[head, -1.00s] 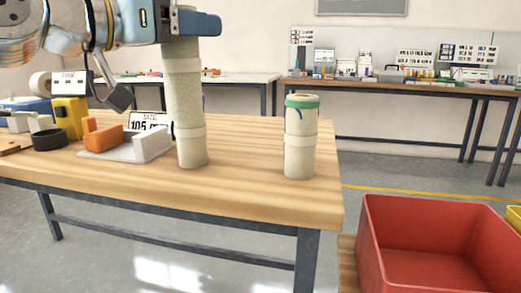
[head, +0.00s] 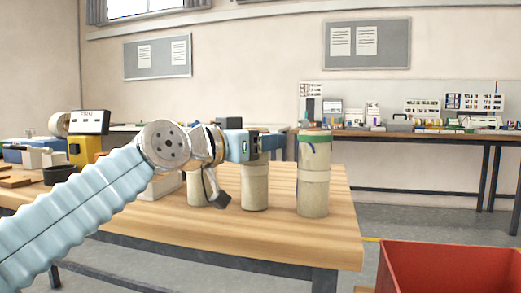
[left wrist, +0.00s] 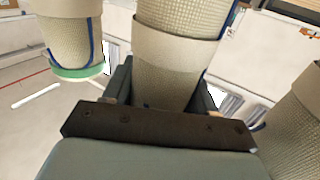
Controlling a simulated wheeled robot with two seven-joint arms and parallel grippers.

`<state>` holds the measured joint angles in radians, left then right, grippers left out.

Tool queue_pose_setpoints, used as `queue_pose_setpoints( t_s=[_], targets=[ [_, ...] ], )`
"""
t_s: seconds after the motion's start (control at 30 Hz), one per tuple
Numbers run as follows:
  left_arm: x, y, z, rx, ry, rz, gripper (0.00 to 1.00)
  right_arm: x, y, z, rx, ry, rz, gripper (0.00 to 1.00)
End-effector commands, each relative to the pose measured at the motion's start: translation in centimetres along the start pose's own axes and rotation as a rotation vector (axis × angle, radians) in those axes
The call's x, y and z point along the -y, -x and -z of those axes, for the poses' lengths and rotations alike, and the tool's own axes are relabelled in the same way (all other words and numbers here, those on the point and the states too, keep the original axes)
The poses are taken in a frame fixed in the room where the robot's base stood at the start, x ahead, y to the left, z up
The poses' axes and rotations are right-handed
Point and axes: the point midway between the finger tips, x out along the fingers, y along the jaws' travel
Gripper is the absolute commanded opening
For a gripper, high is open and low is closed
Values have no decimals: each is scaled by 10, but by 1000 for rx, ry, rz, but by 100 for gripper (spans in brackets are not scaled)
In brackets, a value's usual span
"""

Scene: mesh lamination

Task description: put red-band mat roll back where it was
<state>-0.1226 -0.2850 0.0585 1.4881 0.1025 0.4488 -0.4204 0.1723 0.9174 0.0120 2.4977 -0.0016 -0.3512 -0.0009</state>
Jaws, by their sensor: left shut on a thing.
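My left gripper (head: 250,148) is shut on the top of a beige woven mat roll (head: 254,187). The roll is upright with its lower end at or just above the wooden table; I cannot tell whether it touches. The gripper hides its top, and no red band shows. In the left wrist view the held roll (left wrist: 172,55) sits between the fingers (left wrist: 165,95). A green-band roll (head: 314,180) stands just right of it in the head view and also shows in the left wrist view (left wrist: 68,38). My right gripper is not in view.
Another roll (head: 198,192) stands left of the held one, partly behind my arm; a roll also shows at the right of the left wrist view (left wrist: 298,125). A red bin (head: 445,265) is at the front right. A yellow device (head: 82,150) stands at the left.

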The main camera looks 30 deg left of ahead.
Motion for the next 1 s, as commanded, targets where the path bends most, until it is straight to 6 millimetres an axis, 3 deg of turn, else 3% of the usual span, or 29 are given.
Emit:
queue_pose_setpoints(
  t_s=[0.37, 0.4, 0.57, 0.9, 1.0],
  targets=[
    [0, 0, -4, -2, 0, 0, 0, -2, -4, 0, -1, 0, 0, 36],
    [0, 0, -5, -1, 0, 0, 58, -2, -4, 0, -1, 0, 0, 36],
    [0, 0, -4, 0, 0, 0, 82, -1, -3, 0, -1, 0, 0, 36],
    [0, 0, 1, -1, 1, 0, 82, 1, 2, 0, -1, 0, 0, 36],
    [0, 13, 0, -3, 0, 1, 82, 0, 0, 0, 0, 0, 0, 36]
  ],
)
